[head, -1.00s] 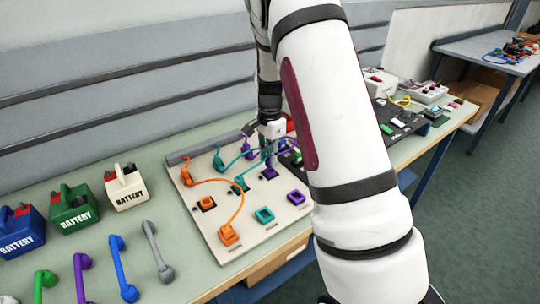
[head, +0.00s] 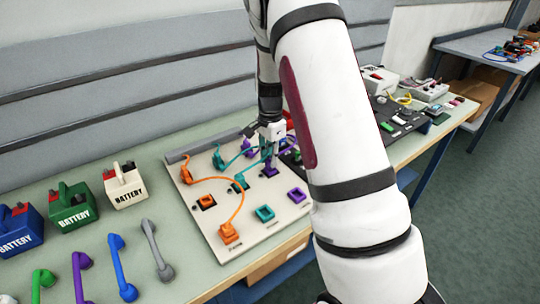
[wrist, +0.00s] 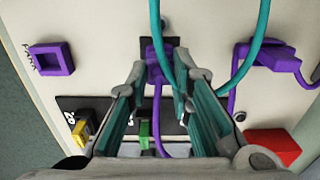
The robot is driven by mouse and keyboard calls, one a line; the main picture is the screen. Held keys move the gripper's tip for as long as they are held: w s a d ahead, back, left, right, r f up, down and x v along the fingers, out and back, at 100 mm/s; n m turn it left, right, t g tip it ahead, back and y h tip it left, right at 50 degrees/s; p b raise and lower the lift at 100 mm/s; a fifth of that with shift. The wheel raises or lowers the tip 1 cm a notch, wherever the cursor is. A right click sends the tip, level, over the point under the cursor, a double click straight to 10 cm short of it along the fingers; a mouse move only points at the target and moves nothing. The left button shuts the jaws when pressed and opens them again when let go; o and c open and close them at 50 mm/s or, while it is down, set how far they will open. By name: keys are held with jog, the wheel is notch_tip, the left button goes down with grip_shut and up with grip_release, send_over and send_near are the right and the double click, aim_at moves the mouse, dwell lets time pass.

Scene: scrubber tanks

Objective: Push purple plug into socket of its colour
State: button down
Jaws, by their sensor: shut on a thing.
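The purple plug (head: 270,170) is at a black pad in the middle row of the pale board (head: 250,235). My gripper (head: 268,152) comes down over it from above. In the wrist view my gripper (wrist: 158,82) has its two fingers on either side of the purple plug (wrist: 157,56), shut on it. I cannot tell whether the plug is clear of the pad. The empty square purple socket (head: 297,195) is in the board's front row, and shows at the left in the wrist view (wrist: 51,59). The purple cable's other end (wrist: 270,57) is at the right there.
A teal cable (wrist: 245,60) loops close to my fingers. An orange plug (head: 229,234) sits in the front row beside an empty teal socket (head: 264,213). Batteries (head: 70,208) and several coloured handles (head: 122,268) stand left of the board. A black board (head: 400,118) lies beyond it.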

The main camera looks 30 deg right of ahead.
jog(key=shift+f, duration=0.35)
jog(key=c, duration=0.9)
grip_release()
jog(key=shift+o, duration=0.2)
jog(key=shift+r, duration=0.1)
jog(key=shift+r+p, duration=1.5)
jog(key=shift+r, duration=2.75)
